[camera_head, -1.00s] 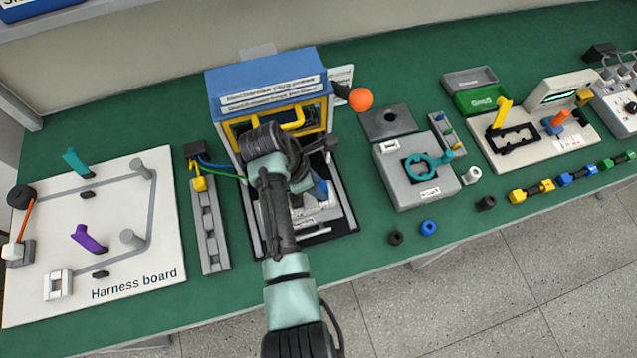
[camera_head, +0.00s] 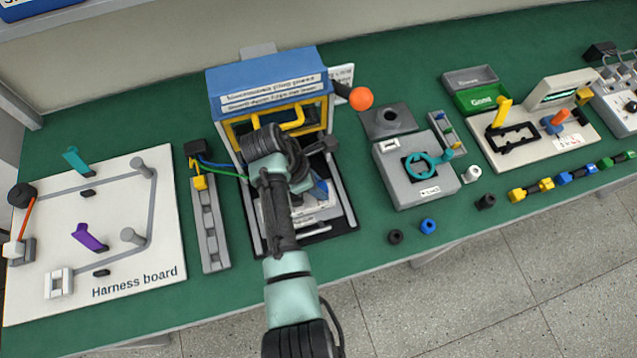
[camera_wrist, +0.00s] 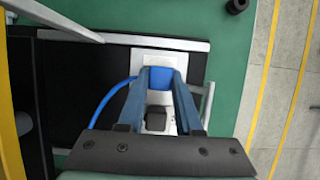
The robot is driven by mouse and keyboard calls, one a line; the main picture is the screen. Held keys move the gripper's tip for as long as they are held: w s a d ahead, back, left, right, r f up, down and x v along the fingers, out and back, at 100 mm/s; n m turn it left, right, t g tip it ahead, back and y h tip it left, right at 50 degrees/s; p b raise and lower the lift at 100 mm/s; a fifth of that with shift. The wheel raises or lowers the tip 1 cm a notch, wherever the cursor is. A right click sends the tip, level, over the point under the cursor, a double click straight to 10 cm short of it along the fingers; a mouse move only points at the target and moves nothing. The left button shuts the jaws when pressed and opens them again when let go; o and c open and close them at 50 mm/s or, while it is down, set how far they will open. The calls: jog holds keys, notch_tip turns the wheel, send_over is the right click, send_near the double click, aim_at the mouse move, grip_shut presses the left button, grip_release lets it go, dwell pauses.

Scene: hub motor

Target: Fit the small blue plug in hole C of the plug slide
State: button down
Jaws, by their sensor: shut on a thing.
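In the wrist view, my gripper (camera_wrist: 160,80) is shut on the small blue plug (camera_wrist: 160,76), with its blue cable (camera_wrist: 108,98) curving off to the left. The plug is over a white piece (camera_wrist: 155,56), which I take to be the plug slide; it also shows below the press in the head view (camera_head: 310,212). A dark square block (camera_wrist: 156,119) shows between the fingers. Hole C and its letter cannot be made out. I cannot tell whether the plug's tip is in a hole. In the head view, my arm hides much of the slide.
The blue press (camera_head: 265,80) with a yellow frame and an orange ball lever (camera_head: 361,98) stands behind the slide. A grey rack (camera_head: 209,235) with a yellow plug (camera_head: 200,182) is to the left, beside the harness board (camera_head: 135,275). A grey box (camera_head: 425,190) stands to the right.

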jog(key=shift+f+b, duration=0.3)
jog(key=shift+f, duration=0.25)
jog(key=c, duration=0.5)
grip_release()
jog(key=v, duration=1.3)
jog(key=shift+s+f, duration=0.1)
